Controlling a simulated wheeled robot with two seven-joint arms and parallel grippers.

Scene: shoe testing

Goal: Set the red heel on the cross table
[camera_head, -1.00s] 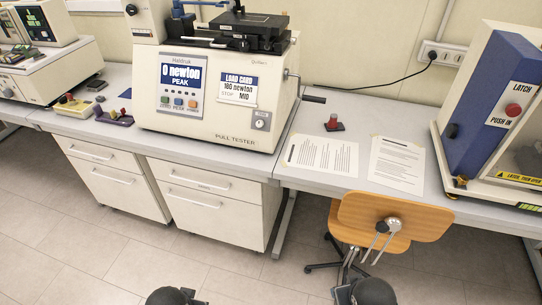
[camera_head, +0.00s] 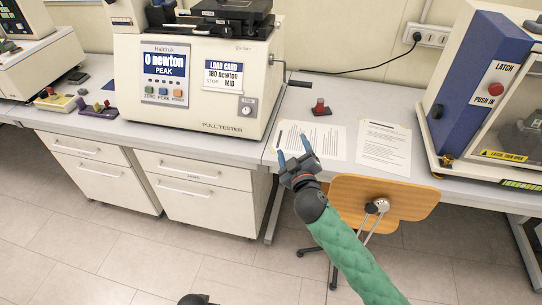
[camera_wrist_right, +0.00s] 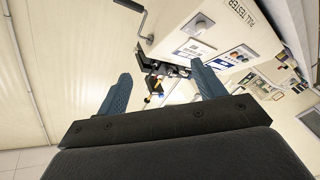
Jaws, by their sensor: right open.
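A small red piece on a dark base (camera_head: 320,108), which looks like the red heel, stands on the table behind the printed sheets. The dark platform (camera_head: 238,20) on top of the pull tester looks like the cross table. My right gripper (camera_head: 294,151) is raised in front of the left sheet, its blue fingers apart and empty. It is nearer the camera than the red piece and not touching it. In the right wrist view the open fingers (camera_wrist_right: 163,88) point toward the tester's side.
The pull tester (camera_head: 200,126) with a side crank (camera_head: 299,84) stands left of the red piece. A blue-and-white latch machine (camera_head: 470,90) stands at the right. Two paper sheets (camera_head: 384,143) lie in front, with a wooden chair (camera_head: 408,204) below the table edge.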

